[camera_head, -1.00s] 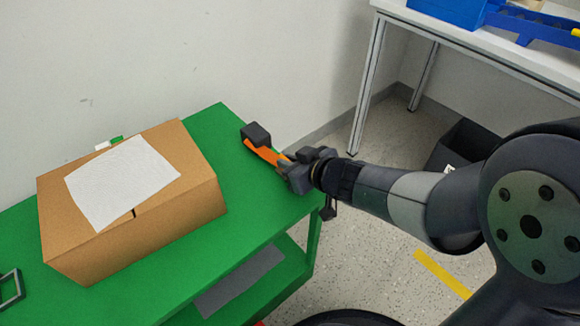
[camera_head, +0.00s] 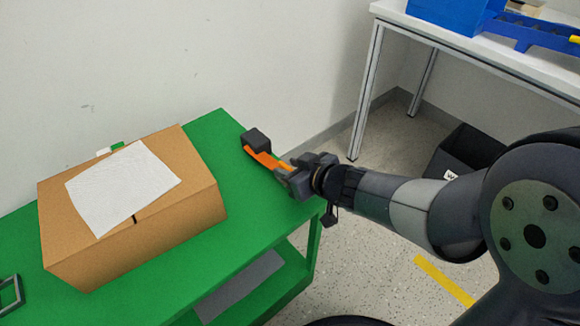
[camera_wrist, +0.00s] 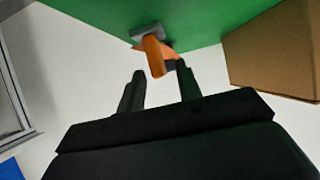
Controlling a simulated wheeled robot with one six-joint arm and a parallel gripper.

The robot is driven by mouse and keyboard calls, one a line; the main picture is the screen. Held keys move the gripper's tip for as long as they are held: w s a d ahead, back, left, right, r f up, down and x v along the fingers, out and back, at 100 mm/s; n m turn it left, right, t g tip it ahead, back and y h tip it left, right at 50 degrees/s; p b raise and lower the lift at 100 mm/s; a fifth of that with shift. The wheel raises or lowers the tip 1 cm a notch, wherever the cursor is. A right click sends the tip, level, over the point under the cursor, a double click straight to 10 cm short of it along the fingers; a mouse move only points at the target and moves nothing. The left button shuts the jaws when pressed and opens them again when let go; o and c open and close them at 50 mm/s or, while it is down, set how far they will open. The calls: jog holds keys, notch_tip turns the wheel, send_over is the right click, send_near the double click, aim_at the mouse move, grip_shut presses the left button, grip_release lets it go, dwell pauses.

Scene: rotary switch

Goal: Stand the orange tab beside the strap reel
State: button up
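An orange tab (camera_head: 262,157) sits at the far right corner of the green table, running from a dark grey block (camera_head: 256,140) toward my gripper (camera_head: 286,166). In the wrist view the orange tab (camera_wrist: 153,56) is ahead of and between the fingertips of my gripper (camera_wrist: 160,68). The two fingers are spread apart, with a visible gap. The grey block (camera_wrist: 148,34) lies behind the tab. Whether a fingertip touches the tab is unclear. I cannot make out a separate strap reel in either view.
A cardboard box (camera_head: 180,225) with a white sheet (camera_head: 122,190) on top stands left on the green table (camera_head: 262,215). A white bench (camera_head: 470,45) with blue trays is at the back right. A black bin (camera_head: 462,150) stands on the floor. A wall runs behind the table.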

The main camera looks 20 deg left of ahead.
jog(key=p+v, duration=0.6)
jog(key=v, duration=0.5)
jog(key=shift+d, duration=0.35)
